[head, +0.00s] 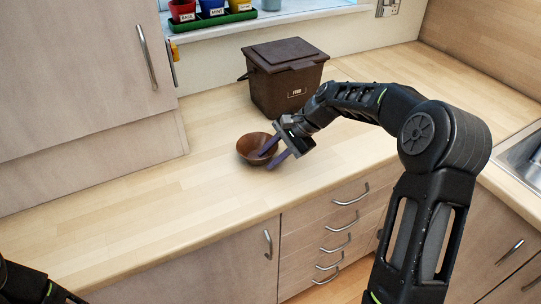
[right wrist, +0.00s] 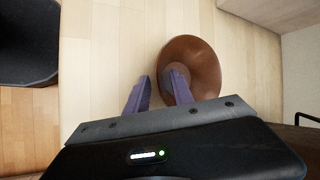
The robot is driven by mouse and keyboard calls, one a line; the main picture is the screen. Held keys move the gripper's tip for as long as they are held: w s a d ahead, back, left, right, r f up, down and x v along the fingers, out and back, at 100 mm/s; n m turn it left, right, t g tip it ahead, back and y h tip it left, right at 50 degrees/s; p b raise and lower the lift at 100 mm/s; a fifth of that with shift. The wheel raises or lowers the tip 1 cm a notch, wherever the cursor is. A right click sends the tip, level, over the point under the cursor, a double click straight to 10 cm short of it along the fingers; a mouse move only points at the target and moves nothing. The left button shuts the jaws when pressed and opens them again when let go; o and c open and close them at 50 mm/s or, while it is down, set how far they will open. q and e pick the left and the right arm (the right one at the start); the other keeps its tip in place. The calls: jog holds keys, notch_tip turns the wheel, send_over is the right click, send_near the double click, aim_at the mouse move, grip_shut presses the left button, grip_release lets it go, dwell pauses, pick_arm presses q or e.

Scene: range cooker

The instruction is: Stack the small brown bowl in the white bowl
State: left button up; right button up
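The small brown bowl (head: 247,149) stands upright on the wooden worktop, in front of a dark brown bin. My right gripper (head: 267,161) is at the bowl's near right side with its purple fingers apart. In the right wrist view, the gripper (right wrist: 159,82) has one finger over the inside of the brown bowl (right wrist: 202,60) and the other outside it, with the rim between them. I cannot tell whether either finger touches the bowl. The white bowl is in neither view. My left gripper is not in view; only part of my left arm shows at lower left.
The dark brown lidded bin (head: 287,85) stands just behind the bowl. A sink (head: 520,160) is at far right. Potted herbs (head: 211,8) stand on the sill. The worktop (head: 120,215) left of the bowl is clear.

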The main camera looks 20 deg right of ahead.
jog(key=shift+r, duration=0.15)
jog(key=v, duration=1.2)
jog(key=shift+b, duration=0.45)
